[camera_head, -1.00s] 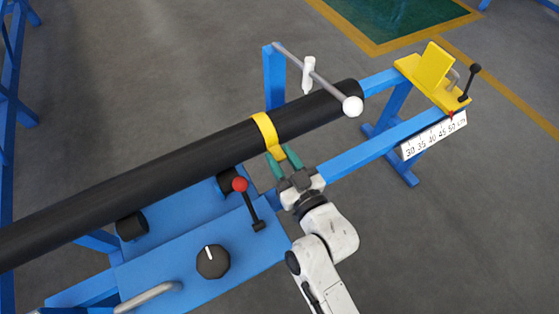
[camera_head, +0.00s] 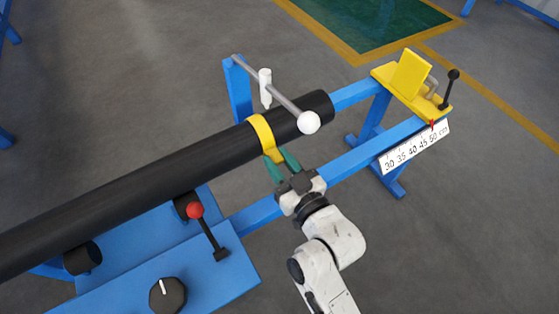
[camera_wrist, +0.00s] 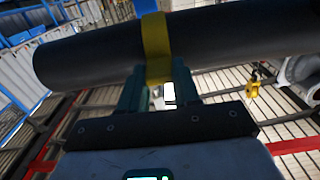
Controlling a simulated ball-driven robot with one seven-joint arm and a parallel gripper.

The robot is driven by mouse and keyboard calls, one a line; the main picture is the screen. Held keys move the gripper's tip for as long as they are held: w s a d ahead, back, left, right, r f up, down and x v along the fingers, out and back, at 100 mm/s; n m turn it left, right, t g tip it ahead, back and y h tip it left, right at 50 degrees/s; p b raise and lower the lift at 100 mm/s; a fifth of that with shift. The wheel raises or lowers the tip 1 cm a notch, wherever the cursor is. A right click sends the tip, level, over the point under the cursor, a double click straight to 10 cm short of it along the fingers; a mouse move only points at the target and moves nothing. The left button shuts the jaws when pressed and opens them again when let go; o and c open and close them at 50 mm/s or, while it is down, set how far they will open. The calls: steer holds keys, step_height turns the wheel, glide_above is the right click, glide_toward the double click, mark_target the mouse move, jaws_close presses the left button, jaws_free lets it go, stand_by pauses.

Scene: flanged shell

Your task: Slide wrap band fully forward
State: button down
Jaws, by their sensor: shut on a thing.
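The yellow wrap band (camera_head: 262,132) sits around the black pipe (camera_head: 150,181), a short way back from the pipe's right end. It also shows in the wrist view (camera_wrist: 156,35), with its tab hanging between my fingers. My gripper (camera_head: 278,158) has green fingers and is shut on the band's tab at the near side of the pipe. The wrist view shows the two fingers (camera_wrist: 158,80) on either side of the tab. The far side of the band is hidden behind the pipe.
A grey rod with a white ball (camera_head: 308,122) crosses above the pipe near its right end. A yellow stop block (camera_head: 410,75) and a centimetre scale (camera_head: 415,147) sit on the blue frame beyond. A red-knobbed lever (camera_head: 195,210) and black dial (camera_head: 167,295) are at lower left.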

steer(key=c, duration=0.8)
jaws_free()
steer(key=shift+w+d+r, duration=0.1)
steer(key=shift+r, duration=0.2)
steer(key=v, duration=1.1)
steer(key=shift+f+p, duration=0.25)
steer(key=shift+p, duration=0.05)
steer(key=shift+w, duration=0.1)
